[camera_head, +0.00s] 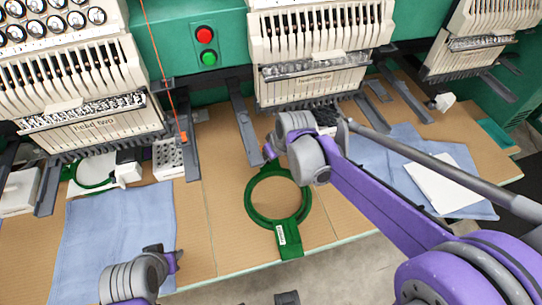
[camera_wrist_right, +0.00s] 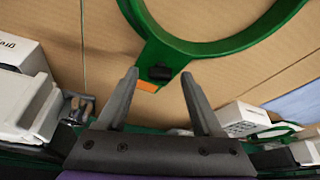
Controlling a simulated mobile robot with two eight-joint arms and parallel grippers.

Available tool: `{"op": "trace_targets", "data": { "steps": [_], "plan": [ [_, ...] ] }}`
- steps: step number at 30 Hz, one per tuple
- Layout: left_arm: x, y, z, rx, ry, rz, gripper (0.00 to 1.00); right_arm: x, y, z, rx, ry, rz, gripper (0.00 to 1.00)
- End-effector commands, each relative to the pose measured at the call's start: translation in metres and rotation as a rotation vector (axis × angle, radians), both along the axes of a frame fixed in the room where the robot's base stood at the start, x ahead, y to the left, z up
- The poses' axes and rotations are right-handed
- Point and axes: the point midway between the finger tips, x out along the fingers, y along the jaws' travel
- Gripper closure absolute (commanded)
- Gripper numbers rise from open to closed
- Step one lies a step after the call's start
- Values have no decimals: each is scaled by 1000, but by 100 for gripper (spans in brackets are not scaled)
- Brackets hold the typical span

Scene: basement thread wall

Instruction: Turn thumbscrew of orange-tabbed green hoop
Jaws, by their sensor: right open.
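A green hoop (camera_head: 249,203) lies on the cardboard-coloured table in the middle of the head view, with a white-labelled tab towards the front edge. In the right wrist view the same hoop (camera_wrist_right: 230,47) shows an orange tab (camera_wrist_right: 148,86) and a dark thumbscrew (camera_wrist_right: 160,73) at its clamp. My right gripper (camera_wrist_right: 160,76) is open, its fingers on either side of the thumbscrew in the picture; I cannot tell whether they touch it. In the head view my right wrist hides the clamp. My left gripper (camera_head: 170,255) is over the front table edge; its jaws are unclear.
Another green hoop (camera_head: 92,172) lies at the left beneath the embroidery head (camera_head: 85,120). Blue cloths lie left (camera_head: 115,235) and right (camera_head: 405,150), the right one with a white sheet (camera_head: 440,182). Grey machine arms (camera_head: 243,130) jut over the table. Bare table surrounds the middle hoop.

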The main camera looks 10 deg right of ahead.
Motion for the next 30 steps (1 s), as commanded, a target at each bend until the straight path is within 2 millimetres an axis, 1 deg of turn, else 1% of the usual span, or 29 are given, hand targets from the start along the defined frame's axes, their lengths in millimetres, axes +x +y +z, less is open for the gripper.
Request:
{"op": "trace_targets", "data": {
  "steps": [5,12,15,18,22,29,30],
  "plan": [
    [1,0,3,0,-1,0,64,-8,-3,20,0,0,0,32],
    [2,0,10,0,-4,0,64,-25,-10,66,0,0,-1,32],
    [2,0,12,0,-5,0,64,-31,-13,81,-1,0,-1,32],
    [3,0,13,0,-5,0,64,-35,-14,92,0,0,-1,32],
    [3,0,13,0,-5,0,64,-38,-15,98,0,0,0,32],
    [3,0,13,0,-5,0,64,-38,-15,99,0,0,0,32],
    [3,0,13,0,-5,0,62,-38,-15,99,0,0,0,32]
  ]
}}
